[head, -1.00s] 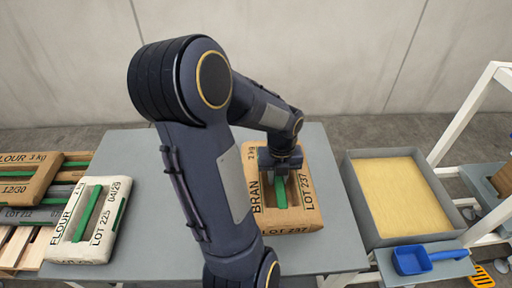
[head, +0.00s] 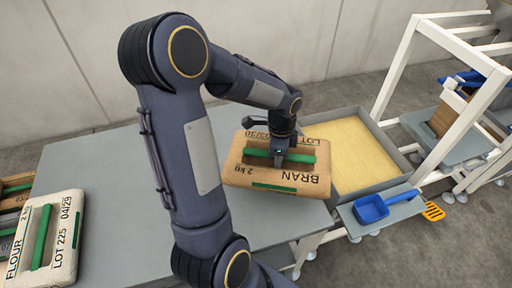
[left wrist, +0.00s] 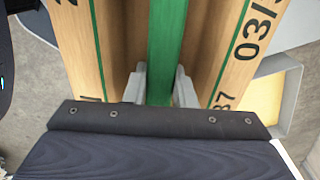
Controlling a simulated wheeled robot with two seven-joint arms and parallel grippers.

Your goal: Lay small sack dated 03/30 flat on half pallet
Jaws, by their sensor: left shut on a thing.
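A brown sack (head: 240,178) with "BRAN", "2 kg" and a date ending in "3/30" hangs in my left gripper (head: 283,158) in the head view, above the right part of the grey table. In the left wrist view, the two pale fingers (left wrist: 160,86) are shut on the green strip (left wrist: 167,40) in the middle of the sack (left wrist: 225,35), where "03/3" shows. The half pallet is not clearly in view; only stacked sacks show at the left edge. My right gripper is not in view.
A tray of yellow meal (head: 362,165), a blue scoop (head: 371,208) and a white frame (head: 395,70) are on the right. The table's middle is clear.

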